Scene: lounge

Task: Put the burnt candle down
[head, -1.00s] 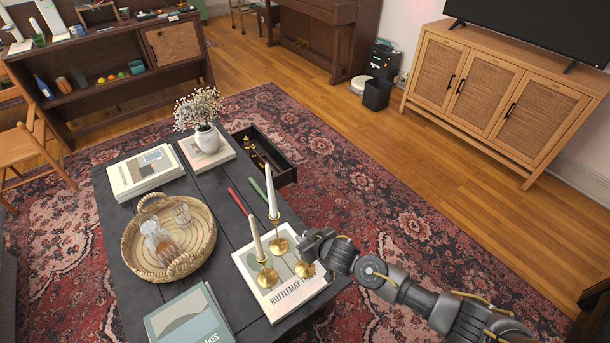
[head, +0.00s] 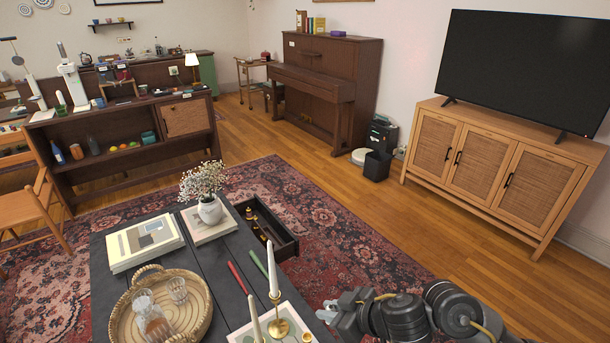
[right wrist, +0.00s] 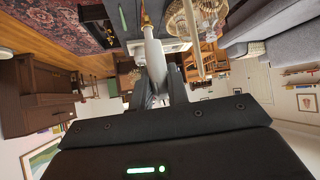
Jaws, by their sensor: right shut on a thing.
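My right gripper (head: 332,312) is over the near right part of the coffee table, close above and right of a brass candlestick (head: 307,338) at the bottom edge. In the right wrist view its fingers are shut on a short, thick white piece, which looks like the burnt candle (right wrist: 154,58). A brass part (right wrist: 146,20) shows just beyond it; I cannot tell whether they touch. Two taller pale candles, one white (head: 273,268) and one cream (head: 255,326), stand left of the gripper. My left gripper is not in view.
The dark coffee table (head: 207,262) also bears a red candle (head: 238,278) and a green candle (head: 259,264) lying down, a wicker tray (head: 204,318) with glassware, books (head: 143,243) and a flower vase (head: 210,210). A drawer (head: 287,243) stands open at its far right.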

